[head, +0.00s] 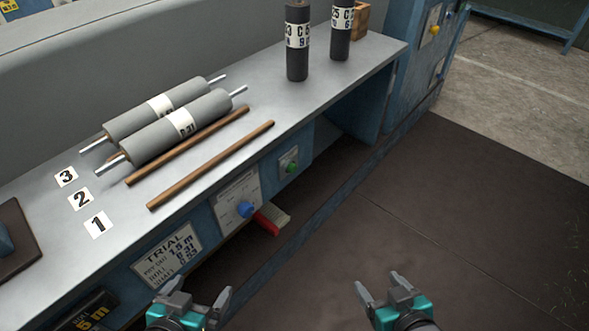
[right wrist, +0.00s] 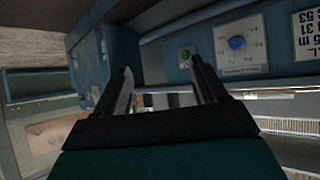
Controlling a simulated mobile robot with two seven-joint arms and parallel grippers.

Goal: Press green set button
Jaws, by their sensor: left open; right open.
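The green set button (head: 291,167) sits on a small grey plate on the front face of the blue bench, right of a white dial panel. In the right wrist view a small green button (right wrist: 185,54) shows on the blue front, left of the blue knob and just beyond my fingers. My left gripper (head: 196,295) is open and empty, low in front of the bench near the trial placard. My right gripper (head: 381,286) is open and empty over the dark floor, right of and nearer than the button. It also shows in the right wrist view (right wrist: 165,75), apart from the panel.
A blue knob (head: 247,208) sits on the white dial panel, with a red handle (head: 265,222) sticking out below. The bench top (head: 262,95) holds two grey rollers (head: 180,124), wooden rods (head: 212,164) and dark cylinders (head: 297,45). The dark floor mat (head: 450,220) at right is clear.

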